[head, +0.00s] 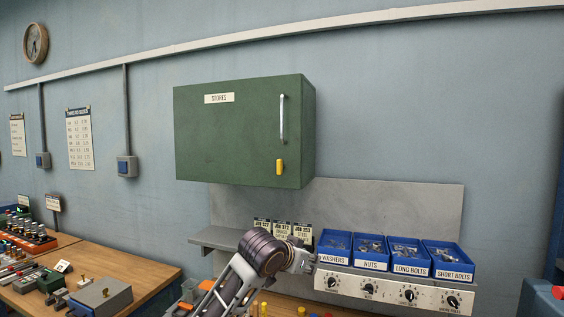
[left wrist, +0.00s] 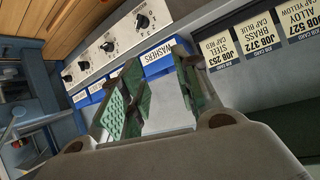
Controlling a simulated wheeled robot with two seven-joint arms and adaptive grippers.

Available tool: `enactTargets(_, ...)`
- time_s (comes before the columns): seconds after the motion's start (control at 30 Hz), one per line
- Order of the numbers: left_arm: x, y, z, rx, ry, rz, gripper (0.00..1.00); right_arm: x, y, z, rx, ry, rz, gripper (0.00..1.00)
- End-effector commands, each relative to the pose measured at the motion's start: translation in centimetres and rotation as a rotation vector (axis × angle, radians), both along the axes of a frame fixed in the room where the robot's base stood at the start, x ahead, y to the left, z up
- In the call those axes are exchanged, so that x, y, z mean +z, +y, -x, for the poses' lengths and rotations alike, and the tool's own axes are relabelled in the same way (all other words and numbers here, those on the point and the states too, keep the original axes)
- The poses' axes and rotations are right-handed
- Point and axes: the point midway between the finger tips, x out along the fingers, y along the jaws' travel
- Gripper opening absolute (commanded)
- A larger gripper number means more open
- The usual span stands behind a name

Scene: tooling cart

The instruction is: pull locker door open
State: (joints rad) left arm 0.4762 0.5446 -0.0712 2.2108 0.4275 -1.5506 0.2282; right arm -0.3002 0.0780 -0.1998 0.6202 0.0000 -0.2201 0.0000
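The green locker (head: 235,140) labelled STORES hangs on the wall in the head view. Its front door looks shut. A vertical silver handle (head: 282,119) is on the door's right side, with a yellow latch (head: 280,167) below it. My left gripper (head: 304,261) is below the locker, in front of the shelf of blue bins, well apart from the handle. In the left wrist view its two green-padded fingers (left wrist: 160,88) are spread with nothing between them. The handle does not show in that view. My right gripper is in neither view.
Blue bins (head: 368,263) of fasteners stand above a knob panel (head: 385,291), right of my left gripper. Job cards (head: 282,230) stand behind it. A wooden bench (head: 150,268) with tools is at left. The wall space right of the locker is clear.

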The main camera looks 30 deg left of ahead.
Motion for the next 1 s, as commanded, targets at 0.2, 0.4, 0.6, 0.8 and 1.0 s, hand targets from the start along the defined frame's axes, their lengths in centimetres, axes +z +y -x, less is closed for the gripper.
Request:
enactTargets(0.2,6.3,1.4,-0.5,0.014,-0.085,0.007,0.32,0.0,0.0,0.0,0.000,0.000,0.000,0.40)
enactTargets(0.4,11.8,2.7,-0.4,0.028,-0.156,0.018,0.32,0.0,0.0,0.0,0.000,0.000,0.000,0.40)
enactTargets(0.6,17.4,3.9,0.4,0.040,-0.229,0.033,0.32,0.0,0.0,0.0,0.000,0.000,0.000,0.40)
enactTargets(0.8,22.9,5.3,1.7,0.054,-0.303,0.049,0.32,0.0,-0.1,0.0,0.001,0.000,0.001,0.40)
enactTargets(1.0,28.3,6.7,3.7,0.068,-0.376,0.068,0.32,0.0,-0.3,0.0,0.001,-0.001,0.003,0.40)
